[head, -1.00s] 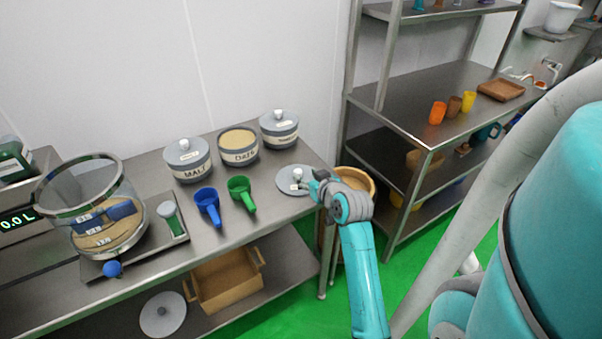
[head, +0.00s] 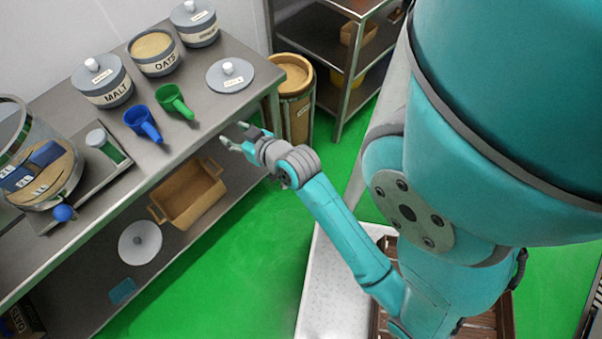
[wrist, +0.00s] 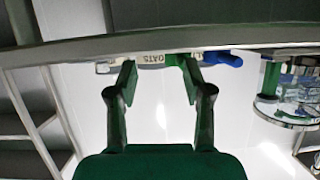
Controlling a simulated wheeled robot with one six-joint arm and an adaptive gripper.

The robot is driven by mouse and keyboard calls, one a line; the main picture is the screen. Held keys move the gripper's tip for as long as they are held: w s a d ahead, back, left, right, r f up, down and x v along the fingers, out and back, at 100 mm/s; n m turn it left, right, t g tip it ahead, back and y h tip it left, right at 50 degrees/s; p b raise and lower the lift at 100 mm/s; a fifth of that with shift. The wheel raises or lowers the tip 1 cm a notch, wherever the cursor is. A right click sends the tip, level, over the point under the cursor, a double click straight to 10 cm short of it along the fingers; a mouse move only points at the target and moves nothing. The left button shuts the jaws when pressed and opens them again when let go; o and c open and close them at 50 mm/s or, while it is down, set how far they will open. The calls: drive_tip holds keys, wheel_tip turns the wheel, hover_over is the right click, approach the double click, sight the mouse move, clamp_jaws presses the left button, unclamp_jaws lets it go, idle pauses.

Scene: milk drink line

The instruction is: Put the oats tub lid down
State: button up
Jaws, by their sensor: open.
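The oats tub lid (head: 230,76), a grey disc with a white knob, lies flat on the steel counter near its right end. The oats tub (head: 153,53) stands lidless behind it to the left, its tan contents showing; its label also shows in the wrist view (wrist: 151,59). My gripper (head: 232,135) is open and empty, off the counter's front edge, apart from the lid. In the wrist view, the two fingers (wrist: 160,85) are spread with nothing between them.
The lidded malt tub (head: 103,82) and another lidded tub (head: 195,24) flank the oats tub. A blue scoop (head: 142,123) and green scoop (head: 174,101) lie in front. A wooden bin (head: 292,90) stands right of the counter; a tan crate (head: 188,196) sits on the lower shelf.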

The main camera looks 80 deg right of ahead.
drive_tip(key=s+a+f+n+t+y, duration=0.1)
drive_tip(key=s+a, duration=0.3)
drive_tip(key=a, duration=0.4)
drive_tip(key=s+a+f+n+y, duration=0.1)
drive_tip(key=s+a+f, duration=0.1)
drive_tip(key=s+a, duration=0.4)
drive_tip(key=s+a+r+n+t+y, duration=0.1)
drive_tip(key=s+a+r+n+y, duration=0.3)
drive_tip(key=s+a, duration=0.5)
drive_tip(key=shift+s+a+r+t+y, duration=0.3)
drive_tip(key=shift+s+r+t, duration=0.15)
drive_tip(key=shift+s, duration=0.75)
